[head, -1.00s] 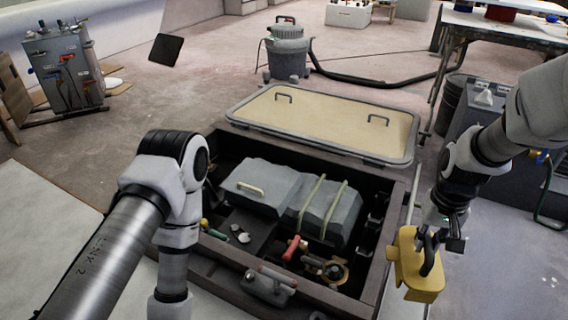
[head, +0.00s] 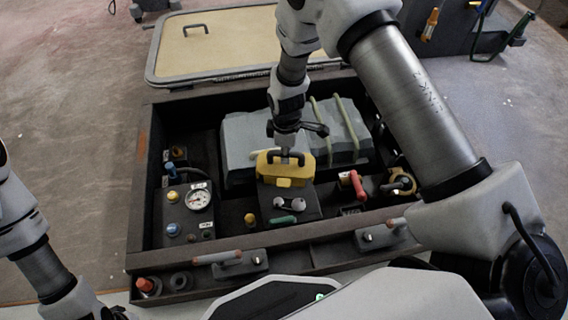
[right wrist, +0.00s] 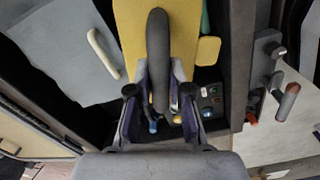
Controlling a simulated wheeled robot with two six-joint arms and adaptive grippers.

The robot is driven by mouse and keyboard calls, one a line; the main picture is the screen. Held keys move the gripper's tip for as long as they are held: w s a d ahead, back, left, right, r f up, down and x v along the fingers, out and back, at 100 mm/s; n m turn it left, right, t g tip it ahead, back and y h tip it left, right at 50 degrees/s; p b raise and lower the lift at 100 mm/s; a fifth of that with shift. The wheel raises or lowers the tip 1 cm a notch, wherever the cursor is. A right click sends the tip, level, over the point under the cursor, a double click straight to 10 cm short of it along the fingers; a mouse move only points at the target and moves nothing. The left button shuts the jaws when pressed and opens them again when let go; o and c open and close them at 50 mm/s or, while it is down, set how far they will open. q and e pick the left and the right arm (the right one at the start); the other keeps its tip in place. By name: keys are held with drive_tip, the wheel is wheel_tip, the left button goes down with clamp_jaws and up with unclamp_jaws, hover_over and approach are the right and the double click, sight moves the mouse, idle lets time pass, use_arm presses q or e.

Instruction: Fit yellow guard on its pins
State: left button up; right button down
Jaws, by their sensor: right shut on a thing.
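The yellow guard (head: 285,181) has a dark arched handle on top. My right gripper (head: 287,150) is shut on that handle and holds the guard above the open dark bay, in front of the grey box. In the right wrist view the guard (right wrist: 145,30) reaches up from the jaws, with the dark handle between the fingers (right wrist: 158,100). A dark block (head: 300,210) is below and in front of the guard in the head view. The guard hides what is directly under it, and I cannot make out its pins. My left arm enters at bottom left; its gripper is out of the picture.
A gauge panel (head: 185,212) with knobs stands left in the bay. The grey strapped box (head: 240,140) is behind the guard. A red-handled valve (head: 357,186) and a brass fitting (head: 402,182) are to the right. The bay's front rim (head: 320,240) carries latches.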

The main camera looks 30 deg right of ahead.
sight(291, 166)
drive_tip(key=f+n, duration=0.1)
drive_tip(key=s+f+n, duration=0.1)
drive_tip(key=f, duration=0.1)
drive_tip(key=f+n, duration=0.1)
drive_tip(key=shift+s+d+f, duration=0.15)
drive_tip(key=shift+d+f, duration=0.2)
drive_tip(key=shift+f, duration=0.05)
drive_tip(key=shift+s+d+f, duration=0.1)
drive_tip(key=shift+s+f, duration=0.05)
drive_tip(key=shift+f, duration=0.2)
wheel_tip(291, 166, down, 10)
drive_tip(key=b, duration=0.8)
drive_tip(key=shift+n+b, duration=0.3)
drive_tip(key=shift+b, duration=0.05)
drive_tip(key=shift+r, duration=0.1)
drive_tip(key=shift+f+b, duration=1.2)
drive_tip(key=shift+f, duration=1.2)
drive_tip(key=c, duration=1)
unclamp_jaws()
